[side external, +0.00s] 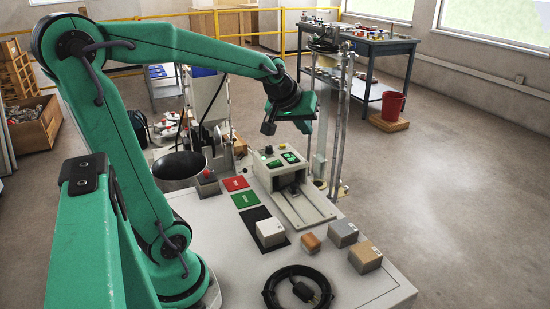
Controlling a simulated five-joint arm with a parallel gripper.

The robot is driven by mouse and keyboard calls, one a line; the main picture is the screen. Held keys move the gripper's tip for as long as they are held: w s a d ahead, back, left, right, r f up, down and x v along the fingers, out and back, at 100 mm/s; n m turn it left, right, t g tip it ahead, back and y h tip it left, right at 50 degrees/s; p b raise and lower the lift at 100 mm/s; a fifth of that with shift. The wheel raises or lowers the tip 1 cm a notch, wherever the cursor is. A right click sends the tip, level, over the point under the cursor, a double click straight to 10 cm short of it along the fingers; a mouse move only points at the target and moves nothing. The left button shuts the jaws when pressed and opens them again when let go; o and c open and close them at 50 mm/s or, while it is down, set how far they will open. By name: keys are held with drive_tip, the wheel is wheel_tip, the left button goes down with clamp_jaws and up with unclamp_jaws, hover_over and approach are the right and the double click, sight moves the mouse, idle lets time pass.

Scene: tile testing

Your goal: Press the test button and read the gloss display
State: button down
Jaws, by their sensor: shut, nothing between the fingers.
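The gloss tester (305,200) is a beige box on the white table, with an open tray running toward the front right. Its top panel carries a small green-lit display (290,157), too small to read here, and a few small buttons (268,150) to the left of it. I cannot tell which one is the test button. A dark object sits in the tester's front opening; it is too small to make out. My gripper (270,125) hangs above and behind the tester's panel, apart from it. It is shut and empty.
A white tile block (270,232) stands on a black mat. Tan, grey and brown blocks (365,257) stand to its right. Red (235,184) and green (245,199) pads lie left of the tester. A coiled black cable (298,288) lies in front. Metal posts (340,130) rise behind the tester.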

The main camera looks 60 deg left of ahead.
drive_tip(key=w+a+f+n+y, duration=0.15)
drive_tip(key=w+a+n, duration=0.3)
drive_tip(key=a, duration=0.65)
drive_tip(key=n+y, duration=0.2)
drive_tip(key=n, duration=0.3)
hover_over(281, 150)
drive_tip(key=shift+m, duration=0.25)
wheel_tip(281, 150, down, 4)
drive_tip(key=shift+w+f, duration=0.1)
drive_tip(key=shift+f, duration=0.05)
drive_tip(key=shift+f, duration=0.1)
drive_tip(key=shift+f, duration=4.3)
drive_tip(key=shift+f, duration=0.15)
drive_tip(key=shift+f, duration=0.3)
drive_tip(key=shift+f, duration=0.5)
drive_tip(key=shift+r, duration=0.95)
